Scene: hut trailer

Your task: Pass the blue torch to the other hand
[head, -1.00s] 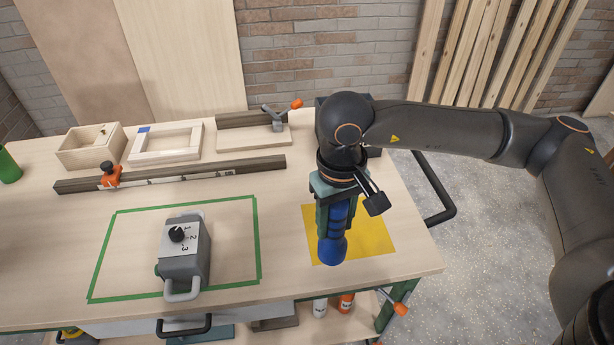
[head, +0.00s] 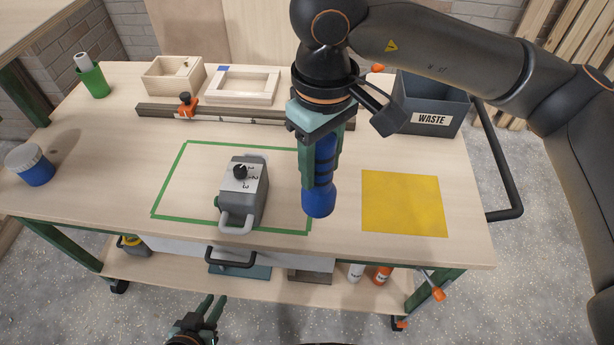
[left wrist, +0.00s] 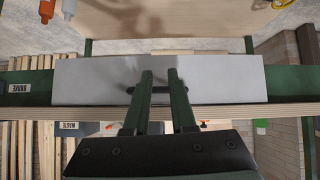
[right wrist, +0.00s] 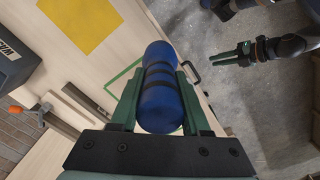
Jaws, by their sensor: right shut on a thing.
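The blue torch (head: 318,196) has dark bands and hangs with its wide end down in my right gripper (head: 318,165). The green fingers close around its sides, and it is held above the bench. The right wrist view shows the torch (right wrist: 161,100) lengthwise between the fingers. My left gripper (head: 212,312) is low, in front of the bench and below its top, well apart from the torch. Its two fingers stand apart with nothing between them in the left wrist view (left wrist: 158,75). The left gripper also shows in the right wrist view (right wrist: 243,55).
A yellow mat (head: 404,203) lies bare on the bench's right. A grey box with a dial (head: 243,190) stands inside a green tape outline. A waste bin (head: 432,105) stands at the back right. The bench's front edge and drawer handle (head: 230,258) lie near my left gripper.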

